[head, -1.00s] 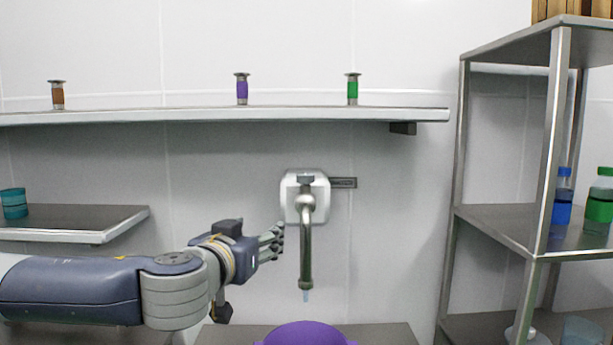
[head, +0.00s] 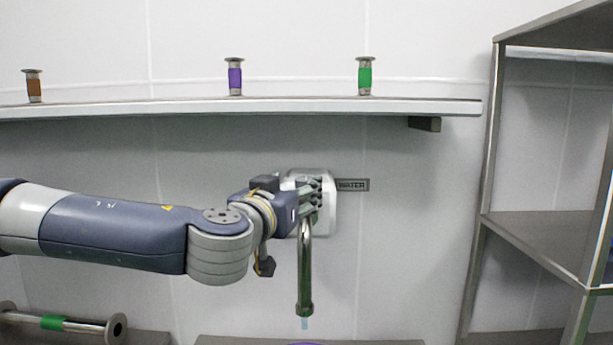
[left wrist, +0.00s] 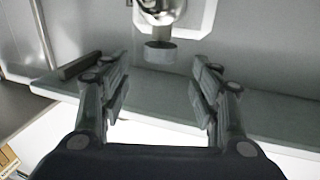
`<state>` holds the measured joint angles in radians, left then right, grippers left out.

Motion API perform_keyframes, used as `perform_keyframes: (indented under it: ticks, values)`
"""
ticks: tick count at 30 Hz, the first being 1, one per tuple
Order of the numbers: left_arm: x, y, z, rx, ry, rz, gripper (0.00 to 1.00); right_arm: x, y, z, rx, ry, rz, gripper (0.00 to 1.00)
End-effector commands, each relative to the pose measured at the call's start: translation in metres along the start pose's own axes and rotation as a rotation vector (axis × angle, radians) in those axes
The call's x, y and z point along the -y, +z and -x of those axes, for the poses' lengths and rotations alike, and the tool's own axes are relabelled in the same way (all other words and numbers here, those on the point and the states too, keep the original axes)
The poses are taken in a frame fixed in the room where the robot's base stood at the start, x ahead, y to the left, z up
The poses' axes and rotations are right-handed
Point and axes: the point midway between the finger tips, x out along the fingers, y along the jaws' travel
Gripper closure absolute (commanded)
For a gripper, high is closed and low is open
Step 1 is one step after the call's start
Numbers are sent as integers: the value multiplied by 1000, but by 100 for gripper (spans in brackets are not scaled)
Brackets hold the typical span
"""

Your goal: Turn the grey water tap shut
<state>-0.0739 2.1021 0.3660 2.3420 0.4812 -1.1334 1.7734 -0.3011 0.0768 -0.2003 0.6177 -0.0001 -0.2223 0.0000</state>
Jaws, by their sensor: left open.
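The grey water tap is on the back wall under the shelf, beside a label reading WATER (head: 353,185). Its metal spout (head: 305,270) hangs down, with a short pale-blue bit of water (head: 304,323) under its mouth. My left gripper (head: 314,193) is at the top of the tap and hides its handle in the head view. In the left wrist view the open fingers (left wrist: 160,92) stand either side of the grey tap handle (left wrist: 160,52), which lies a little beyond the fingertips. Contact does not show. My right gripper is out of view.
A wall shelf (head: 270,107) above holds a brown (head: 34,88), a purple (head: 235,78) and a green spool (head: 365,77). A metal rack (head: 540,240) stands at the right. A green-banded flanged tube (head: 55,323) lies at the lower left.

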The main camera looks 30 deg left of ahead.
Motion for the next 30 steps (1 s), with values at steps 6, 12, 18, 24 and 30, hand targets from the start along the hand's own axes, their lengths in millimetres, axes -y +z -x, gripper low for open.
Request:
perform_keyframes:
  ticks: [6,12,18,24,30]
  values:
    - [1,-2,-37,4,-3,-4,43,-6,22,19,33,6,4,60]
    - [1,-2,-63,2,-3,-2,43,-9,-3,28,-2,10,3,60]
    - [0,0,-74,1,0,-2,43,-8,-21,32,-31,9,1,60]
    - [0,0,-76,0,0,-1,43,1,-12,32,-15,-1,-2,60]
    - [0,0,-76,0,0,-1,63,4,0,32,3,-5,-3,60]
